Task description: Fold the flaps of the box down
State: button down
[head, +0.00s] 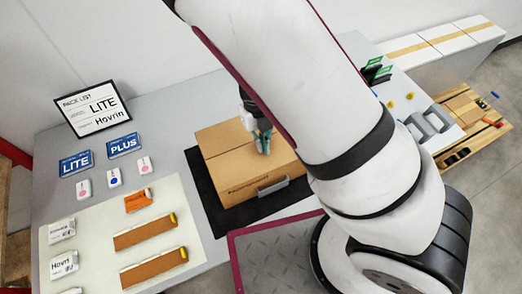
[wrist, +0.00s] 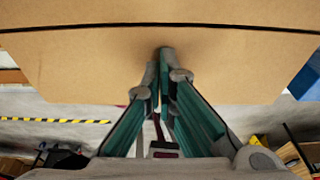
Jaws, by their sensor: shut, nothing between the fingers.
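The brown cardboard box (head: 225,172) sits on a black mat (head: 207,190). In the head view its top looks covered by flaps lying about flat, with a seam across it. My arm hides its back right part. My gripper (head: 263,148) points down at the box top, its fingers together and empty. In the wrist view a wide cardboard flap (wrist: 90,62) with slanted corners fills the upper part, and a dark gap runs along its far side. My shut fingertips (wrist: 165,52) are at the flap's middle; I cannot tell whether they touch it.
A pack list sign (head: 92,107), LITE card (head: 76,163) and PLUS card (head: 123,145) are at the left. A pale mat (head: 90,230) holds small packs and brown strips. A grey handle-like part (head: 272,186) is at the box front. A grey tray (head: 425,122) stands right.

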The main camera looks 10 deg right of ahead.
notch_tip(320, 180, up, 8)
jog(key=p, duration=0.2)
jog(key=shift+f, duration=0.25)
dwell(0.3)
dwell(0.4)
